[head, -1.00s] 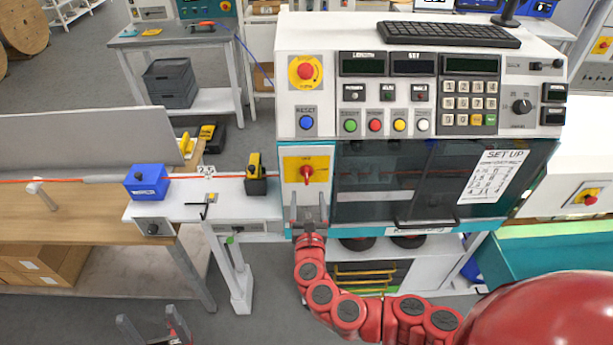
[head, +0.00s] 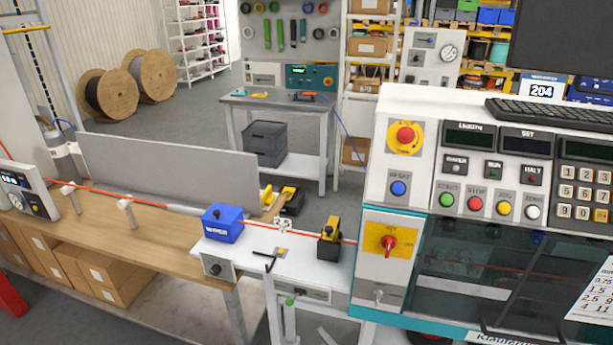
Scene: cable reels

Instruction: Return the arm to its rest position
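Neither of my grippers shows in the head view, and no arm can be made out for sure. The red rotary switch (head: 388,242) on its yellow plate is on the front of the white and teal machine (head: 372,283), with nothing in front of it. A small metal fitting (head: 378,295) sits below the switch on the same panel. What either gripper holds, if anything, is hidden outside the picture.
A wooden bench (head: 160,243) at left carries an orange cable (head: 120,192) running to a blue box (head: 222,223) and a yellow-and-black device (head: 329,242). A grey panel (head: 165,170) stands behind. Open floor (head: 195,115) lies beyond, with wooden reels (head: 107,93).

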